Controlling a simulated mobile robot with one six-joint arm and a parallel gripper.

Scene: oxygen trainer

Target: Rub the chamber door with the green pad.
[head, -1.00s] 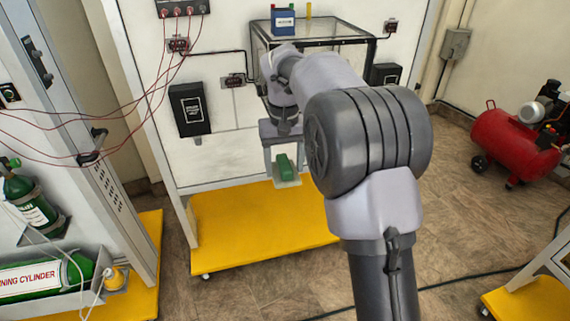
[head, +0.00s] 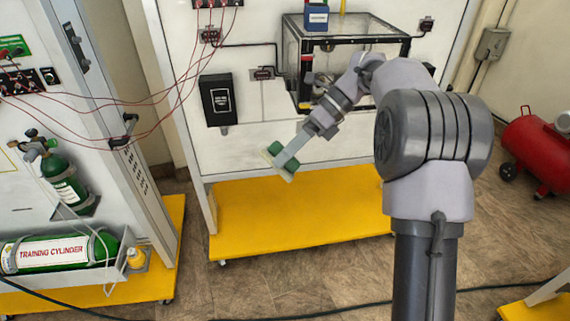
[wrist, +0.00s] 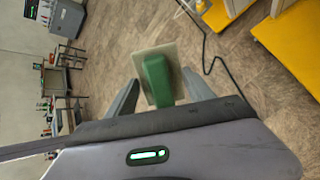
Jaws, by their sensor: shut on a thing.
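My gripper (head: 288,160) is shut on the green pad (head: 273,149), which has a pale flat plate under a green block. In the head view it is held in the air in front of the white panel, above the yellow base. The pad also shows between the fingers in the wrist view (wrist: 157,80). The chamber (head: 381,48) is a clear box with a dark frame on the panel, up and to the right of the pad. My arm covers part of its front, and I cannot make out the door clearly. The pad is apart from the chamber.
A blue container (head: 316,16) stands on top of the chamber. A black box (head: 219,100) and red cables are on the panel to the left. A red compressor (head: 541,150) is on the floor at right.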

